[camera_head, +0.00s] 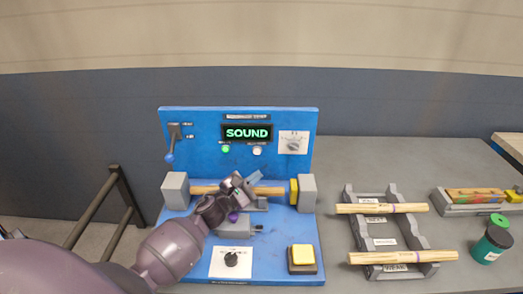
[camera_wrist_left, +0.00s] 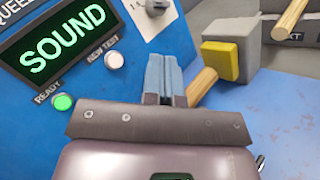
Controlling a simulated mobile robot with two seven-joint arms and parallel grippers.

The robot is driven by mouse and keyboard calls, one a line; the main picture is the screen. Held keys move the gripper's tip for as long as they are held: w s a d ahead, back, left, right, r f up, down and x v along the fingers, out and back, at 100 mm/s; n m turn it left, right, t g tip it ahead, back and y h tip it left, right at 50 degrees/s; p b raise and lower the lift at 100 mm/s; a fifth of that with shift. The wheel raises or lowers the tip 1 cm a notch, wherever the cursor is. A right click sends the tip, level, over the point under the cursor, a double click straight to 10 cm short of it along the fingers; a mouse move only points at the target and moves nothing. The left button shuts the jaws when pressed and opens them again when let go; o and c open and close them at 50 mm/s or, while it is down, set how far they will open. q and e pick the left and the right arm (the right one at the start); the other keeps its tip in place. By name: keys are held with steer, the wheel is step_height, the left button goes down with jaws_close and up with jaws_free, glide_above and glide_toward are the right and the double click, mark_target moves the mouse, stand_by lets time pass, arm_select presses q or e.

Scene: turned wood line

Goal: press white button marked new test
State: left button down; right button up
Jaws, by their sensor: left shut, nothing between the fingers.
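The white button (camera_head: 257,151) is a small round button on the upright blue panel (camera_head: 205,147), below and right of the lit display reading SOUND (camera_head: 247,133). In the left wrist view the white button (camera_wrist_left: 113,60) sits under the label NEW TEST, left of my fingers. My left gripper (camera_head: 255,177) is in front of the panel, below the button and apart from it. In the left wrist view its blue-grey fingers (camera_wrist_left: 165,78) are together and empty. My right gripper is not in view.
A green READY button (camera_head: 225,149) is left of the white one. A knob (camera_head: 293,145) is to the right and a lever (camera_head: 171,144) at left. A yellow button (camera_head: 302,255) is at the front. A rack (camera_head: 385,228) holds rods.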

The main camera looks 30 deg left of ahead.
mark_target(257, 151)
arm_select(q)
steer(key=w+a+b, duration=0.1)
steer(key=w, duration=0.1)
steer(key=w+a+b, duration=0.1)
steer(key=w+a, duration=0.1)
steer(key=w, duration=0.1)
steer(key=w+a+b, duration=0.1)
steer(key=w, duration=0.1)
steer(key=shift+w+a, duration=0.15)
steer(key=shift+a, duration=0.2)
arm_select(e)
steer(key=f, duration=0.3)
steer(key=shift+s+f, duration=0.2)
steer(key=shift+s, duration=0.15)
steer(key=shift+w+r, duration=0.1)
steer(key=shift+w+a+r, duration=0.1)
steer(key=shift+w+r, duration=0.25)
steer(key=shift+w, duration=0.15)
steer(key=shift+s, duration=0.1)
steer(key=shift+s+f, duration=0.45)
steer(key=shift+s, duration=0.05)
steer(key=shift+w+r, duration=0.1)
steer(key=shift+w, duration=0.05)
